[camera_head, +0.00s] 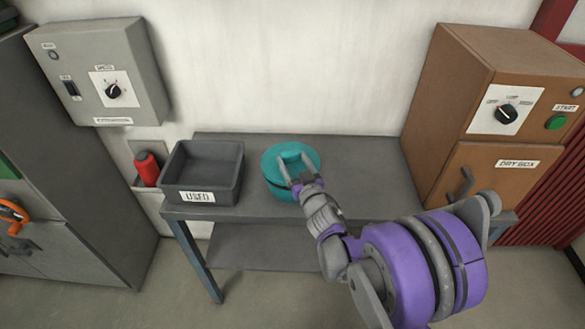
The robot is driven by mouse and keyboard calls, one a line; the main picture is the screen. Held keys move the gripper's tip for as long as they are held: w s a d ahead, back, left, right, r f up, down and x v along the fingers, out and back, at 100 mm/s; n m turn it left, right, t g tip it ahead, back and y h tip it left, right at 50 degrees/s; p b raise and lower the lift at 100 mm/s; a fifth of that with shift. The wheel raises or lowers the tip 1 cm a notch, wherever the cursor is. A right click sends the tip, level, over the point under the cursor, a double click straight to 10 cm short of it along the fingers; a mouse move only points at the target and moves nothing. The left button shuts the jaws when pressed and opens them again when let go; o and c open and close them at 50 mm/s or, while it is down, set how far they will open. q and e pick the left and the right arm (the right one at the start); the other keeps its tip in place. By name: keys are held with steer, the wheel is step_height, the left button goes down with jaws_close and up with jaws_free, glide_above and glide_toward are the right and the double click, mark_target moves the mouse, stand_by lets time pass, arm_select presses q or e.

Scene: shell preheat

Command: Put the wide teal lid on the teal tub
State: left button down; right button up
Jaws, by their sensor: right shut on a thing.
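The teal tub (279,190) stands on the grey table, to the right of the dark bin. The wide teal lid (272,159) is at the top of the tub, with a dark line between the two on the side. I cannot tell whether the lid is fully seated. My right gripper (291,171) reaches in from the lower right and is shut on the lid at its raised middle part. The fingers hide part of the lid and the tub's front right side. My left gripper is not in view.
A dark bin (202,191) labelled USED stands at the table's left. The grey table (365,165) is clear between tub and brown dry box (485,120). A grey control box (98,70) hangs on the wall, with a red cylinder (147,168) below.

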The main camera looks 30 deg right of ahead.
step_height(320, 180, down, 2)
steer(key=shift+f, duration=0.25)
steer(key=shift+f+b, duration=0.2)
steer(key=shift+b, duration=0.1)
steer(key=o, duration=1.4)
steer(key=shift+r, duration=0.1)
steer(key=shift+c, duration=0.2)
steer(key=shift+r, duration=0.1)
